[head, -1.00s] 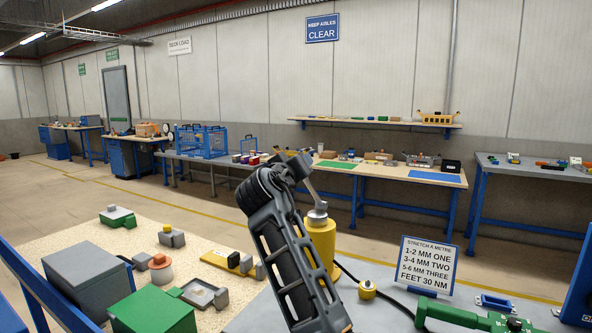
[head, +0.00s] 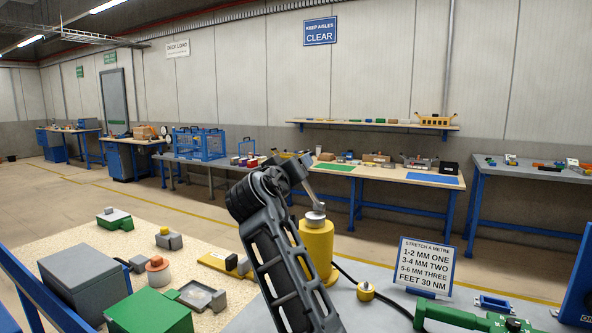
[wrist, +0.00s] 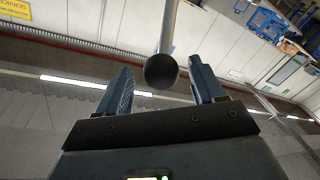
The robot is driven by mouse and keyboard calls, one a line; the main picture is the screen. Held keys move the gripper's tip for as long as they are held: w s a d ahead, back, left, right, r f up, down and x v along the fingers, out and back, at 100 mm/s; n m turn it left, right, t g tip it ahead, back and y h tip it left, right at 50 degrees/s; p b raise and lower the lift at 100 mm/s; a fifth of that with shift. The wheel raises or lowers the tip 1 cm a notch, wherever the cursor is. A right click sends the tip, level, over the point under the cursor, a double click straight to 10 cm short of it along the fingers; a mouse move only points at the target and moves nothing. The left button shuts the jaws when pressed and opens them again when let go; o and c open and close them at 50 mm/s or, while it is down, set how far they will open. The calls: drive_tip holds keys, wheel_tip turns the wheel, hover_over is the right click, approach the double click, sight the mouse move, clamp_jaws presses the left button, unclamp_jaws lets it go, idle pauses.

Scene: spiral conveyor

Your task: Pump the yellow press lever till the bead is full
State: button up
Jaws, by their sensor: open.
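The yellow press (head: 318,243) is an upright yellow cylinder right of my arm in the head view. Its grey lever (head: 311,191) slants up and left from the top towards my gripper (head: 292,168). In the wrist view the lever is a pale rod ending in a dark ball (wrist: 161,71). The ball shows between the two fingers of my gripper (wrist: 160,92), which stand open with gaps on both sides. Whether it lies level with the fingertips is unclear. A small yellow fitting (head: 366,291) sits by the black hose; I cannot tell whether it is the bead.
A green tool (head: 460,317) lies front right, below the instruction sign (head: 426,265). Grey box (head: 83,275), green box (head: 150,312), grey tray (head: 203,297) and yellow bar (head: 222,262) occupy the left side. A blue rail (head: 45,292) crosses the lower left corner.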

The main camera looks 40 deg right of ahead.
drive_tip(key=shift+b+v, duration=0.4)
drive_tip(key=shift+v, duration=2.15)
drive_tip(key=shift+s, duration=0.1)
drive_tip(key=shift+f, duration=0.15)
